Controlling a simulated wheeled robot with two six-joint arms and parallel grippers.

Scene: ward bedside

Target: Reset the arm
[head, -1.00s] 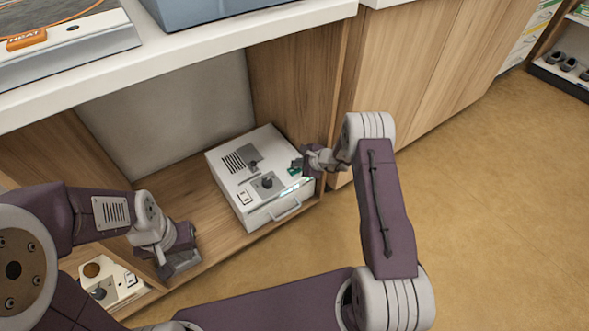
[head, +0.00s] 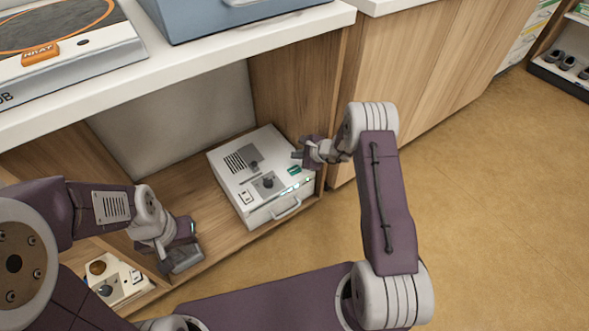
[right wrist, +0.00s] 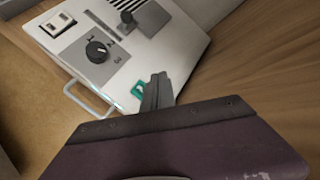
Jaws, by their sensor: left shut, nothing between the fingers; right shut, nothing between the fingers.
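My right gripper (head: 299,154) is shut and empty, above the right side of a white box-shaped device (head: 228,166) on the wooden shelf. In the right wrist view its closed fingers (right wrist: 157,88) show beside a green part (right wrist: 138,88) on the device's top. The device also carries a black knob (right wrist: 97,51) with numbers around it, a slider lever, a white rocker switch (right wrist: 57,24) and a front handle (head: 286,209). Lit green marks show along its front edge. My left gripper (head: 183,262) is shut and empty, low at the shelf's left, apart from the device.
Another white panel with a knob (head: 117,280) lies at lower left. Wooden partitions flank the shelf. Open floor (head: 480,220) lies to the right.

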